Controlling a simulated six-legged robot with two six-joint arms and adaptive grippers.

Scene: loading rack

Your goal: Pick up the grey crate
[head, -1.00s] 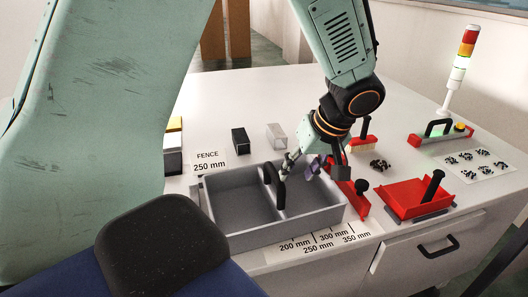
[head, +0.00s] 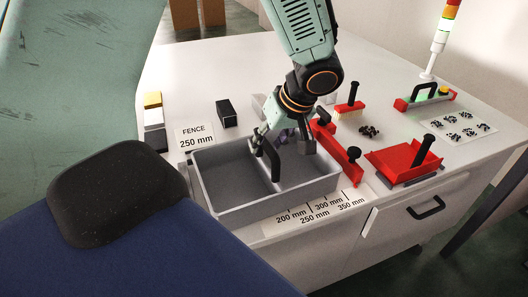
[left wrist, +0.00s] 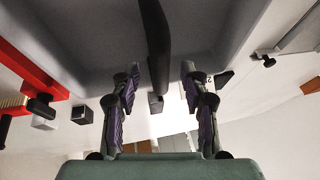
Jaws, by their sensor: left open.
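The grey crate (head: 285,204) is an open box on the worktop with a black bar handle (head: 270,160) across its middle. It also shows upside down at the top of the left wrist view (left wrist: 95,50). My left gripper (head: 284,146) is open and empty over the crate's back part. In the left wrist view the two fingers (left wrist: 160,88) are apart, with the handle (left wrist: 156,45) lying between their lines, beyond the tips. I cannot tell whether a finger touches the handle or crate. My right gripper is not in view.
A red fence bar (head: 336,150) stands close to the crate's right. A red tray (head: 395,165) with a black handle is further right. A black block (head: 227,113) and a FENCE 250 mm label (head: 195,137) lie behind the crate. The worktop's front edge is close before it.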

